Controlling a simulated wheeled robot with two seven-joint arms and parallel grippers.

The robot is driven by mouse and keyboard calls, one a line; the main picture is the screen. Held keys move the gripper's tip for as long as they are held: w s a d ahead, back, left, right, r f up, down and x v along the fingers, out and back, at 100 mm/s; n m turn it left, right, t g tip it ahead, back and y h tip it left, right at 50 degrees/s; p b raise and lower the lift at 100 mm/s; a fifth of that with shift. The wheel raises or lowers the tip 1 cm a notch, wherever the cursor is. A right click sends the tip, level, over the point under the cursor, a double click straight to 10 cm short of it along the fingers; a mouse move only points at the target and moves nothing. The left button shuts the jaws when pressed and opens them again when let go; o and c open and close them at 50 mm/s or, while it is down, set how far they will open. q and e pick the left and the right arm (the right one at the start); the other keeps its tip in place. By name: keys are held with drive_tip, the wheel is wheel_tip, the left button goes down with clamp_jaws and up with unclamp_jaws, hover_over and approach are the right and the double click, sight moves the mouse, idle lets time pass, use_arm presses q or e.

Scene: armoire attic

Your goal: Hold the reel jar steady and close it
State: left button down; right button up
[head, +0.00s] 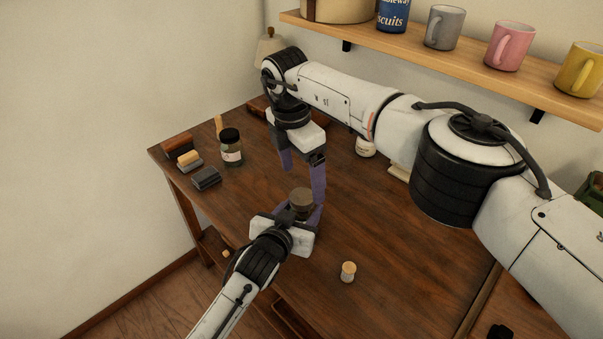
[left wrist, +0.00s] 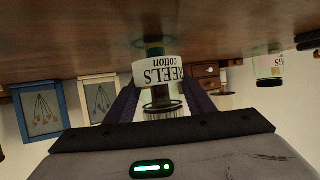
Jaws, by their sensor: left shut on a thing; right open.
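The reel jar (left wrist: 155,75), with a white label reading "REELS cotton", stands on the table and appears upside down in the left wrist view. In the head view its round brownish top (head: 302,197) shows. I cannot tell whether that top is a lid or the contents. My left gripper (head: 301,212) is shut around the jar from the near side, its purple fingers on either side. My right gripper (head: 302,178) hangs from above, just behind and over the jar. Its purple fingers are spread, with nothing visible between them.
A small reel (head: 348,272) stands on the table (head: 400,240) at the near right. A black-lidded jar (head: 231,148), a dark block (head: 206,178) and a brush-like block (head: 189,160) are at the left. A white jar (head: 366,147) stands behind. A shelf (head: 450,58) with mugs is above.

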wheel_tip(320, 180, up, 12)
drive_tip(key=a, duration=0.1)
drive_tip(key=shift+s, duration=0.45)
drive_tip(key=shift+a, duration=0.1)
use_arm(q)
drive_tip(key=c, duration=0.7)
unclamp_jaws()
drive_tip(key=shift+c, duration=0.2)
drive_tip(key=p+v, duration=0.1)
drive_tip(key=v, duration=0.9)
use_arm(e)
drive_tip(key=shift+r, duration=0.45)
use_arm(q)
drive_tip(key=shift+s+a+r, duration=0.1)
drive_tip(key=shift+s, duration=0.05)
